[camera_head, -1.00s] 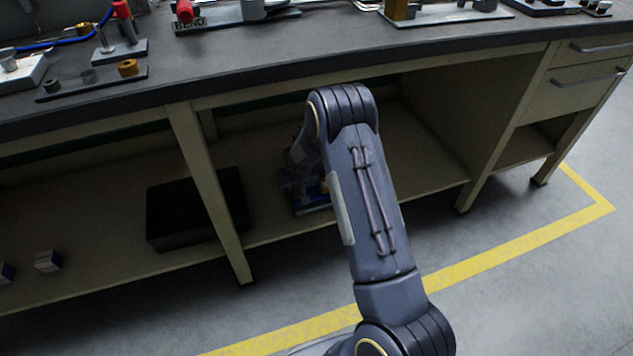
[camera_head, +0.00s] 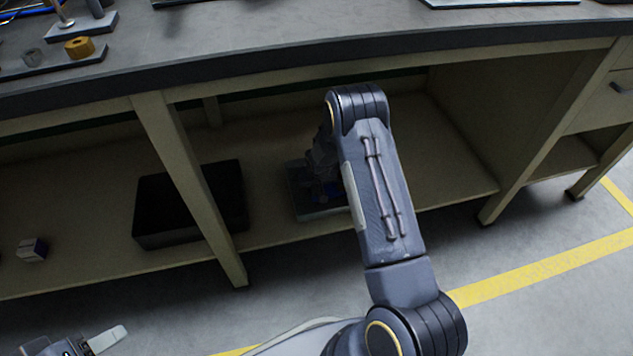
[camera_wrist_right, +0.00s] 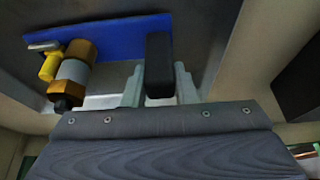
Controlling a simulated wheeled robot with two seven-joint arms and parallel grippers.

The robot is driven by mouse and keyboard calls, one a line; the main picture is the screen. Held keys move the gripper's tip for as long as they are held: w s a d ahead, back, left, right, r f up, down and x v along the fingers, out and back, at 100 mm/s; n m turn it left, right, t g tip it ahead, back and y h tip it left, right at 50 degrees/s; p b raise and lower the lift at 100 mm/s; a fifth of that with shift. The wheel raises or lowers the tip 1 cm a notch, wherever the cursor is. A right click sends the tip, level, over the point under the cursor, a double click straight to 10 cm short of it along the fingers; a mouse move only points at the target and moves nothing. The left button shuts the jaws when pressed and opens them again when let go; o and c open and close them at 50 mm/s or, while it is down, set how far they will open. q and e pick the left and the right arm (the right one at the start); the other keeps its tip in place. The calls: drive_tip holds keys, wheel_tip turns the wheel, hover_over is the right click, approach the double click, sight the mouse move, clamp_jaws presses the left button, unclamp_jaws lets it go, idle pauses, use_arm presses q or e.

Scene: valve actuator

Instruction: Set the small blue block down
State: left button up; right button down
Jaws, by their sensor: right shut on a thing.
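My right gripper (camera_head: 322,180) is under the bench, low over a grey tray (camera_head: 320,213) on the lower shelf; my forearm partly hides it. In the right wrist view, its pale fingers (camera_wrist_right: 158,88) are shut on a black upright part (camera_wrist_right: 158,60). This part stands against a flat blue piece (camera_wrist_right: 110,42), with a gold, grey and yellow valve-like fitting (camera_wrist_right: 73,72) beside it. The blue also shows small in the head view (camera_head: 327,190). I cannot tell whether the blue piece touches the tray. My left gripper (camera_head: 75,345) is at the bottom left edge, empty, its fingers apart.
The bench top (camera_head: 300,50) overhangs the shelf. Shelf right of my arm is clear.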

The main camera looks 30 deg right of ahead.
use_arm(q)
drive_tip(key=shift+f, duration=0.2)
use_arm(e)
drive_tip(key=shift+w+f, duration=0.1)
drive_tip(key=shift+f, duration=0.1)
drive_tip(key=shift+f, duration=0.15)
drive_tip(key=c, duration=1.2)
unclamp_jaws()
use_arm(q)
drive_tip(key=shift+f, duration=0.1)
use_arm(e)
drive_tip(key=shift+o, duration=0.2)
